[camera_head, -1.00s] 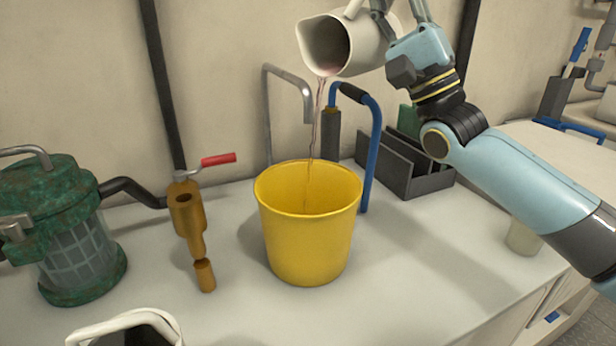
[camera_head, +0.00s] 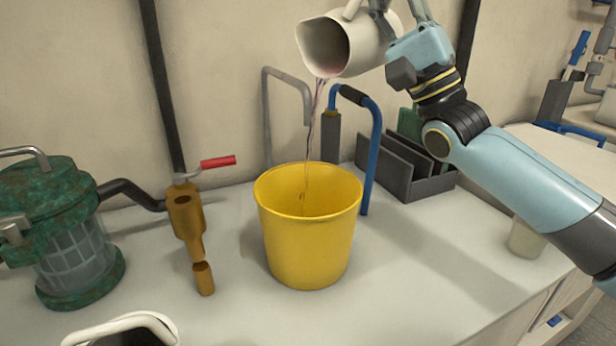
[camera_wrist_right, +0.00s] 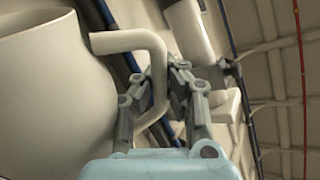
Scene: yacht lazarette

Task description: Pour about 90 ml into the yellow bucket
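The yellow bucket (camera_head: 308,240) stands upright on the pale bench in the head view. A cream pitcher (camera_head: 345,45) is tilted high above it, mouth facing left and down. A thin purplish stream (camera_head: 312,135) runs from its lip into the bucket. My right gripper (camera_head: 378,8) is at the pitcher's handle, partly cut off by the top edge. In the right wrist view its fingers (camera_wrist_right: 165,100) close around the handle (camera_wrist_right: 155,75), beside the pitcher's body (camera_wrist_right: 50,85). The liquid level in the bucket is not clear. My left gripper is not in view.
A green strainer (camera_head: 70,235) and a bronze valve with red handle (camera_head: 187,225) stand left of the bucket. A blue bent pipe (camera_head: 375,150) and grey divided holder (camera_head: 405,170) stand behind. A white-rimmed item (camera_head: 125,325) is at the front. A translucent cup (camera_head: 525,238) stands right.

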